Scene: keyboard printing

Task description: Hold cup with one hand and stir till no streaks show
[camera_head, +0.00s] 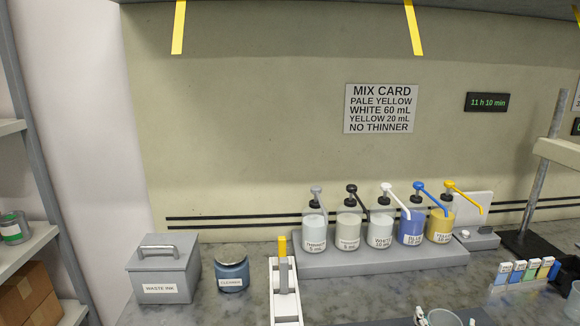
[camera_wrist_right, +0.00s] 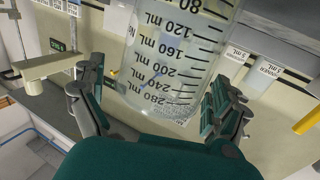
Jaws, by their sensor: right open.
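A clear cup with mL marks (camera_wrist_right: 172,70) fills the middle of the right wrist view. It looks clear, with small droplets or bubbles near one end, and I see no coloured ink in it. Its top shows at the bottom edge of the head view (camera_head: 443,318). My right gripper (camera_wrist_right: 155,95) is open, with one dark green finger on each side of the cup. Whether the fingers touch it I cannot tell.
Several pump bottles, including white (camera_head: 380,232), blue (camera_head: 411,225) and yellow (camera_head: 440,223), stand on a grey tray (camera_head: 330,264). A waste ink bin (camera_head: 162,270) and cleaning jar (camera_head: 231,272) are at left. Small colour cards (camera_head: 525,271) stand at right. A mix card (camera_head: 381,108) hangs behind.

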